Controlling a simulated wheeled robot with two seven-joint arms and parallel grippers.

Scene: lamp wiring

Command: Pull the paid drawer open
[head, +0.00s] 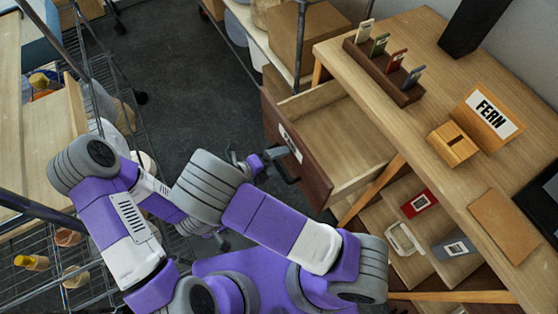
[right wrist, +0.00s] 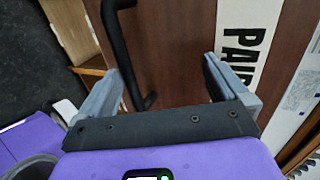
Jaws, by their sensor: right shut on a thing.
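The paid drawer (head: 312,182) stands pulled out from the desk, its pale wooden inside showing and empty. Its reddish-brown front bears a white label (head: 290,142). In the right wrist view the label (right wrist: 246,38) reads "PAI", the rest cut off. The dark bar handle (head: 283,168) is on the drawer front and also runs between my fingers in the right wrist view (right wrist: 127,55). My right gripper (right wrist: 165,85) is shut on the handle, close to the front. In the head view it is small and partly hidden by my arm.
The desk (head: 430,60) holds a card rack (head: 385,75) and a FERN sign (head: 490,112). Below are shelves with a red tag (head: 419,203) and a grey one (head: 454,247). A wire cart (head: 30,285) stands left. Dark floor (head: 185,65) lies clear between them.

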